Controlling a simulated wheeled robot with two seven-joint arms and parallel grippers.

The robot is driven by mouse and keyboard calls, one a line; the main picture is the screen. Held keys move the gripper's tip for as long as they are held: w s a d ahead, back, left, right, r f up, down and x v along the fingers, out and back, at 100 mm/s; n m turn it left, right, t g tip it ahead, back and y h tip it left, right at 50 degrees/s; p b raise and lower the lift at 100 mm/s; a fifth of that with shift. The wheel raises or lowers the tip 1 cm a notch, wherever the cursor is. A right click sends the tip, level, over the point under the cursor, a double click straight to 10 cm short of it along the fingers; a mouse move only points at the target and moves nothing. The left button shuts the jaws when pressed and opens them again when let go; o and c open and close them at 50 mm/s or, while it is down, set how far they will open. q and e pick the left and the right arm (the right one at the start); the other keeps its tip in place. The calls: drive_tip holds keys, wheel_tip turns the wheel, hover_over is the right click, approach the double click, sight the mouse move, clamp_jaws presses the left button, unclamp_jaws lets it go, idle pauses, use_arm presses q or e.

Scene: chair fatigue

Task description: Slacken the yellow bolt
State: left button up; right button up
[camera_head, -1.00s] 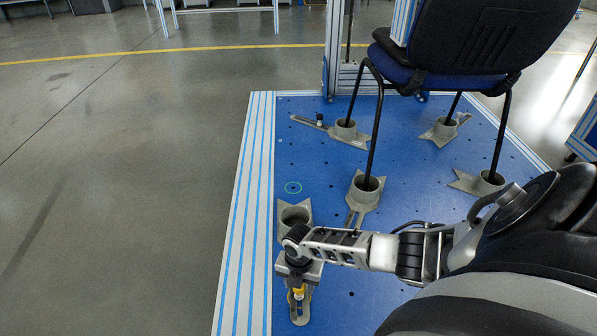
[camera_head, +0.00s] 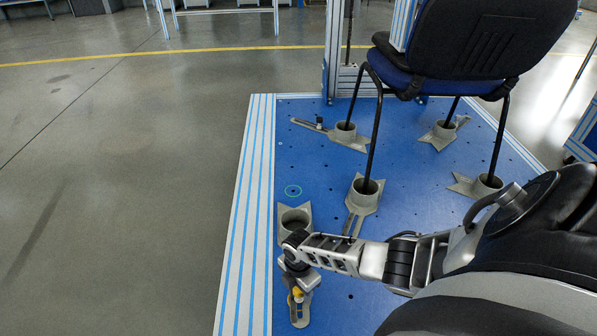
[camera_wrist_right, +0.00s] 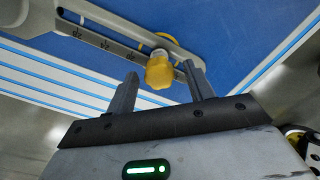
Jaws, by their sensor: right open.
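The yellow bolt (camera_wrist_right: 159,72) sits in the slot of a grey slotted clamp (camera_wrist_right: 100,38) on the blue plate. In the head view the bolt (camera_head: 296,294) is partly covered by my right gripper (camera_head: 299,283). In the right wrist view my right gripper (camera_wrist_right: 162,85) is open, with one finger on each side of the bolt and visible gaps between them and its head. I cannot tell whether a finger touches it. My left gripper is not in view.
The clamp's empty cup (camera_head: 294,218) is just behind my right gripper. A blue and black chair (camera_head: 455,60) stands with its legs in several grey cups on the blue plate (camera_head: 310,160). A striped profile edge (camera_head: 240,220) borders the plate, with open floor to the left.

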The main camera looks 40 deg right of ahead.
drive_tip(key=shift+m, duration=0.9)
drive_tip(key=m+p, duration=0.1)
drive_tip(key=m, duration=0.2)
drive_tip(key=shift+w+r, duration=0.1)
drive_tip(key=shift+m, duration=0.5)
drive_tip(key=shift+m+p, duration=0.35)
drive_tip(key=shift+m, duration=1.65)
drive_tip(key=c, duration=0.6)
drive_tip(key=shift+n, duration=0.7)
